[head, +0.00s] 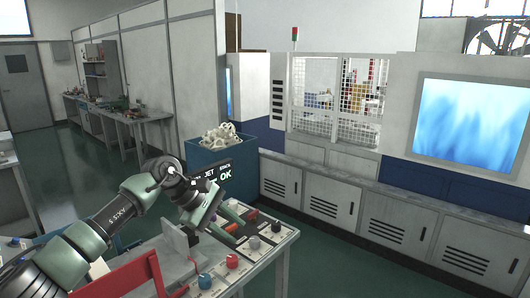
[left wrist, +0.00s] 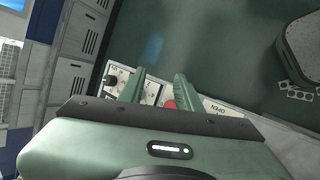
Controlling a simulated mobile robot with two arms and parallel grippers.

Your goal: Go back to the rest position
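My left arm comes in from the left, and its gripper (head: 240,227) hangs over the control panel (head: 262,256) on the table. In the left wrist view the two green fingers of my left gripper (left wrist: 160,76) are apart with nothing held between them. Behind them a panel with knobs and a red button (left wrist: 170,104) shows, partly hidden by the fingers. I cannot tell exactly how high the fingers are above the panel. My right gripper is in neither view.
A blue bin (head: 233,155) heaped with whitish parts (head: 222,135) stands behind the panel, with a dark display (head: 212,174) before it. A red object (head: 130,276) is at the table's near left. Cabinets (head: 338,197) line the right; green floor lies between.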

